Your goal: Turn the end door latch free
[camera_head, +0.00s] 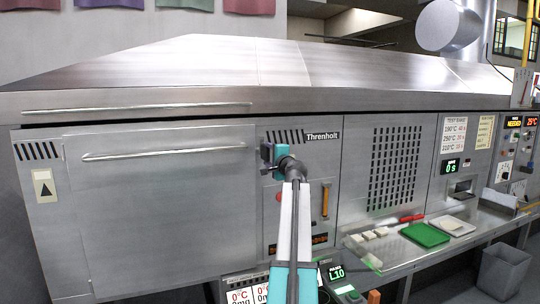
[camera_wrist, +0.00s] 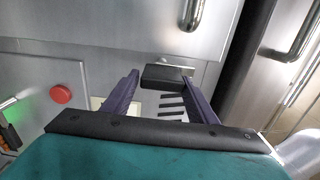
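The end door (camera_head: 160,195) is a large steel panel with a horizontal bar handle, on the left of the head view; it looks closed. The dark block of the latch (camera_wrist: 168,77) shows in the wrist view on a small metal strip by the door edge. My gripper (camera_head: 270,157) is at the right edge of the door in the head view and hides most of the latch there. In the wrist view its two purple fingers are apart, with the block between or just beyond their tips (camera_wrist: 161,77). I cannot tell whether they touch it.
A red button (camera_wrist: 60,94) and a green light lie left of the fingers in the wrist view. Black vent slots (camera_wrist: 172,106) lie just below the block. In the head view, a shelf with a green tray (camera_head: 425,235) stands right of my arm.

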